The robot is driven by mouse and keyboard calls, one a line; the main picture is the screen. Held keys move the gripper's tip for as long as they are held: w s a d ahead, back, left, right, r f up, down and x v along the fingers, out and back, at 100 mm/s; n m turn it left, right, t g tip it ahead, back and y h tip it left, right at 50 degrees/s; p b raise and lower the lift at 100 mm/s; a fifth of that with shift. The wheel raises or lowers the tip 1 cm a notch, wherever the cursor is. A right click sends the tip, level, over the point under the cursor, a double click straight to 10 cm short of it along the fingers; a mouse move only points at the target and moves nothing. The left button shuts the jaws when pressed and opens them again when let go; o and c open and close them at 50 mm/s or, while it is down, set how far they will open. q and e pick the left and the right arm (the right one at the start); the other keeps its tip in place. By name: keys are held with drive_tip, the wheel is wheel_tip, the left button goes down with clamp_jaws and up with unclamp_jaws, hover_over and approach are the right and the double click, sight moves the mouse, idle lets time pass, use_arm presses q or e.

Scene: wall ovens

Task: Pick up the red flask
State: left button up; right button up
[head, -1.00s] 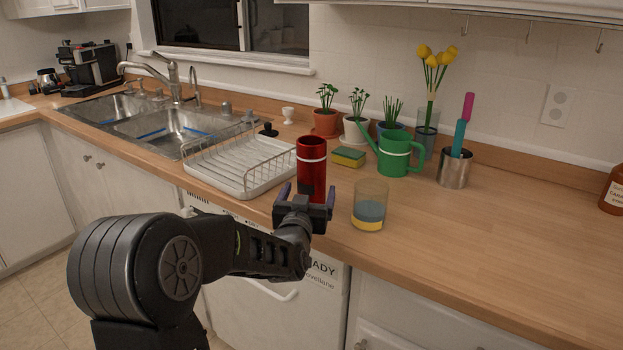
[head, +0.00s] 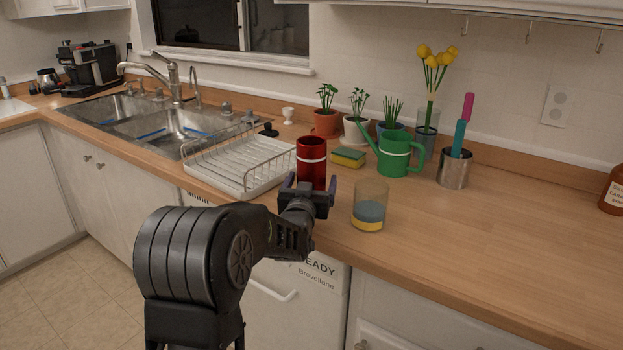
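The red flask (head: 311,153) stands upright on the wooden counter, with a white band around it and a dark opening at the top. My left gripper (head: 309,190) is at its lower part, with one finger on the left and one on the right of the flask. The fingers are spread wider than the flask and it looks open. The flask's base is hidden behind the gripper, so I cannot tell how deep it sits between the fingers. My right gripper is out of view.
A glass with blue and yellow layers (head: 369,207) stands close to the right of the gripper. A white dish rack (head: 232,182) is close on the left. A sponge (head: 348,157) and green watering can (head: 394,154) stand behind.

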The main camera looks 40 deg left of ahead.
use_arm(q)
drive_tip(key=shift+c, duration=0.6)
drive_tip(key=shift+r, duration=0.1)
clamp_jaws()
idle(0.3)
